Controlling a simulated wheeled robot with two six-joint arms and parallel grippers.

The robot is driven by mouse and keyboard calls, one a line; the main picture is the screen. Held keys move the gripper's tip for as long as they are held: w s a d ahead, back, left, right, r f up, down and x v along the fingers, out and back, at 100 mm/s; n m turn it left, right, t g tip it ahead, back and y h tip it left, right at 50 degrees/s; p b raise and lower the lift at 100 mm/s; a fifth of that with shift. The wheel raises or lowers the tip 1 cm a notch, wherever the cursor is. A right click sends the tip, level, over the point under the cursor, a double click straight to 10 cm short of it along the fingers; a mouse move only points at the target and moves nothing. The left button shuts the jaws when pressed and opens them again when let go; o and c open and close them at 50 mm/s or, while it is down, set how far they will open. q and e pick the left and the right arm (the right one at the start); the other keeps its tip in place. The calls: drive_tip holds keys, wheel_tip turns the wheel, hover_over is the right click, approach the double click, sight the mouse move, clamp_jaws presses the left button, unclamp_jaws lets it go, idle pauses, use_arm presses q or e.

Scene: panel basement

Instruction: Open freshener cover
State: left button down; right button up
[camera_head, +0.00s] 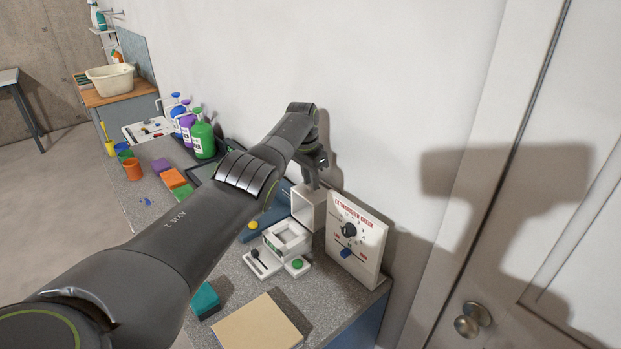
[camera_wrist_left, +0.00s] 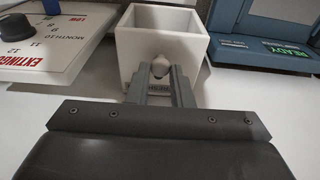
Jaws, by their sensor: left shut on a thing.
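A white box-shaped unit (camera_head: 306,208), which looks like the freshener, stands near the wall behind the extinguisher-check panel. In the left wrist view the white box (camera_wrist_left: 190,20) shows an open, hollow side. My left gripper (camera_head: 317,178) reaches in from the left to the box's upper edge. In the wrist view its fingers (camera_wrist_left: 161,84) are shut on a small pale knob (camera_wrist_left: 160,66) at the box's near side. I cannot tell whether that side is a separate cover. My right gripper is not in view.
The extinguisher-check panel (camera_head: 356,240) stands close to the right. A white tray (camera_head: 285,240) with a green button lies in front. A tan board (camera_head: 256,326) and a teal block (camera_head: 205,300) lie nearer. Bottles (camera_head: 203,138) stand farther left; a door is at right.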

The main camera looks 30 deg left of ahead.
use_arm(q)
drive_tip(key=shift+w+d+r, duration=0.15)
drive_tip(key=shift+w, duration=0.15)
drive_tip(key=c, duration=1.8)
unclamp_jaws()
drive_tip(key=o, duration=0.5)
drive_tip(key=shift+w+d+f, duration=0.15)
drive_tip(key=shift+w+f, duration=0.05)
drive_tip(key=shift+s, duration=0.1)
